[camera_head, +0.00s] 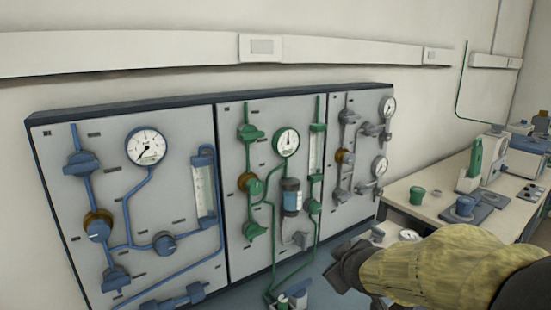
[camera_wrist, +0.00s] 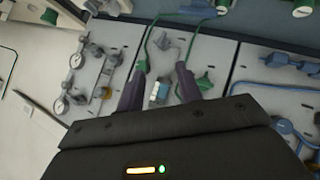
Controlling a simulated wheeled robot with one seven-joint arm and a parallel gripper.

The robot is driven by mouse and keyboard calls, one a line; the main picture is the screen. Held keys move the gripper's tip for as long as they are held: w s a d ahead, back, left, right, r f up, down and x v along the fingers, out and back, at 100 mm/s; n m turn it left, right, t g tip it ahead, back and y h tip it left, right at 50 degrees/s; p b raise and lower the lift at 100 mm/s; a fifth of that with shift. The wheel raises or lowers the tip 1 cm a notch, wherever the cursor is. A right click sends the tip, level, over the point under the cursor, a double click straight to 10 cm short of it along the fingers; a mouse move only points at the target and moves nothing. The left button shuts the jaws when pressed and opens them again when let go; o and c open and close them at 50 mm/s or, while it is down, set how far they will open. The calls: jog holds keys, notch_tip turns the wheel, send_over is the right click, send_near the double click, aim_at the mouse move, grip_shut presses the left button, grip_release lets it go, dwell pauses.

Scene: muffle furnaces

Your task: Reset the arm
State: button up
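My gripper (camera_wrist: 159,72) shows in the wrist view with its two dark fingers apart and nothing held between them. In the head view my gripper (camera_head: 345,268) is a dark shape at the lower right, in front of the bench side of the panels; its fingertips are hard to make out there. My arm, in a mottled yellow cover, reaches in from the right edge. The middle panel with green piping (camera_head: 262,110) lies beyond the gripper; the wrist view shows it tilted behind the fingers. I cannot tell any contact between the gripper and the panel.
A panel with blue piping (camera_head: 185,110) stands left and one with grey piping (camera_head: 345,205) right. A white wall duct (camera_head: 150,52) runs above.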

jog(key=s+f+m+g, duration=0.8)
jog(key=s+f, duration=0.5)
jog(key=s, duration=0.4)
notch_tip(320, 180, up, 14)
jog(key=p, duration=1.4)
jog(key=shift+w+r, duration=0.2)
jog(key=shift+w, duration=0.2)
jog(key=shift+d, duration=0.1)
